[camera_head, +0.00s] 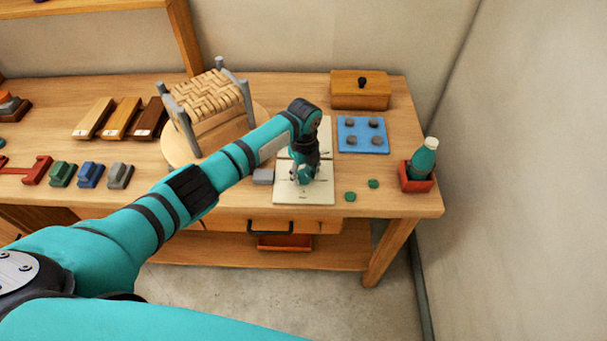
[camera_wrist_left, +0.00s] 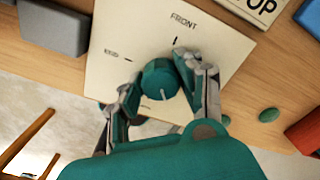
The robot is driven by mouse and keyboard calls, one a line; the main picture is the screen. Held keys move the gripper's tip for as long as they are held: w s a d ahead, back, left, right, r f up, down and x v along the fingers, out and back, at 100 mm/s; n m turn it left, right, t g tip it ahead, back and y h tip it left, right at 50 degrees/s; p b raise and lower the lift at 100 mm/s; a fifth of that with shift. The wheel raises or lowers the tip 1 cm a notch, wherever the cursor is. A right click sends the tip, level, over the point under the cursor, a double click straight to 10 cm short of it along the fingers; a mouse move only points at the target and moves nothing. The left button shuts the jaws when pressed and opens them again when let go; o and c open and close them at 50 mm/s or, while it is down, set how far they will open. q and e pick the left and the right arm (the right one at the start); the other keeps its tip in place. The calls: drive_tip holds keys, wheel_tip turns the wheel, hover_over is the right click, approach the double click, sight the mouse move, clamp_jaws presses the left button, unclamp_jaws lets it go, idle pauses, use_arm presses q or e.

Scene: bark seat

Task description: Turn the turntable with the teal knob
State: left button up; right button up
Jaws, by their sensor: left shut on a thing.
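The teal knob (camera_wrist_left: 162,80) sits on a cream panel (camera_wrist_left: 110,35) with printed marks, one reading FRONT, in the left wrist view. A pale line shows on the knob's top. My left gripper (camera_wrist_left: 160,85) is shut on the knob, one finger on each side. In the head view my left gripper (camera_head: 303,174) is over the cream panel (camera_head: 318,194) and hides the knob. The round wooden turntable (camera_head: 175,150) stands left of the panel, partly behind my arm. A small stool with a woven seat (camera_head: 207,95) stands on it. My right gripper is not in view.
A grey block (camera_head: 263,176) lies left of the panel. To the right are a blue board with grey discs (camera_head: 362,146), green discs (camera_head: 350,197) and a red holder with a teal bottle (camera_head: 424,160). A wooden box (camera_head: 360,90) stands behind. Colored blocks (camera_head: 90,174) lie left.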

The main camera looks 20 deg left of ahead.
sight(304, 173)
use_arm(q)
drive_tip(key=m+b, duration=0.1)
drive_tip(key=m, duration=0.3)
drive_tip(key=shift+w+m, duration=0.1)
drive_tip(key=shift+m, duration=0.2)
drive_tip(key=shift+d+r+m+b, duration=0.1)
drive_tip(key=shift+m+b, duration=0.5)
drive_tip(key=shift+m, duration=0.9)
drive_tip(key=o, duration=1.2)
drive_tip(key=shift+c, duration=0.2)
wheel_tip(304, 173, up, 12)
